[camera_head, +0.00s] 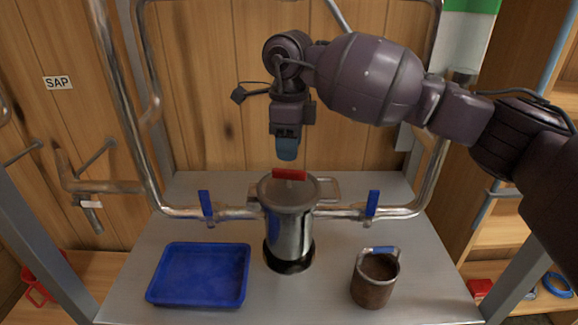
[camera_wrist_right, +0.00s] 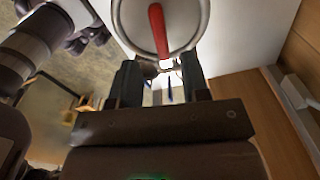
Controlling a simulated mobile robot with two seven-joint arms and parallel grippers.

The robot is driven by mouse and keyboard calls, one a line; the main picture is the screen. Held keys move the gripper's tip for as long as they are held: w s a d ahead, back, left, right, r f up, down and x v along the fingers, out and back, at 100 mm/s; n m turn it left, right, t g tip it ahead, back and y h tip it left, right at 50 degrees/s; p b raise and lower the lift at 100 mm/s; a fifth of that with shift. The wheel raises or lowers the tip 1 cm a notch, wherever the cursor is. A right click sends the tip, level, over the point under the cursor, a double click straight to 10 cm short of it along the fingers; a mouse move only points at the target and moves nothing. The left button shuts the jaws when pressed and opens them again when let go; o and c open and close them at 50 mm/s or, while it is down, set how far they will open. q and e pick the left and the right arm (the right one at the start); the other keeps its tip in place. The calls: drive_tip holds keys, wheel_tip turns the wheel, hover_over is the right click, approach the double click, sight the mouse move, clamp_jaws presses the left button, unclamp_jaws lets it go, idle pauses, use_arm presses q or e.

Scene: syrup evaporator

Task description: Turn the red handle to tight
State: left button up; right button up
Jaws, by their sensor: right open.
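The red handle (camera_head: 289,174) is a short bar on top of a steel canister (camera_head: 290,232) in the middle of the metal table. In the head view it lies nearly left to right across the lid. In the right wrist view the red handle (camera_wrist_right: 158,30) runs up and down across the round lid (camera_wrist_right: 185,12). My right gripper (camera_head: 287,152) points down just above and behind the handle, apart from it. In the right wrist view its two fingers (camera_wrist_right: 158,85) are spread with nothing between them. My left gripper is not in view.
A blue tray (camera_head: 200,302) lies left of the canister. Steel pipes with blue valve levers (camera_head: 206,206) (camera_head: 372,203) join the canister on both sides. A wooden wall with a SAP label (camera_head: 58,83) stands behind.

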sight(289, 170)
drive_tip(key=shift+f, duration=2.85)
clamp_jaws()
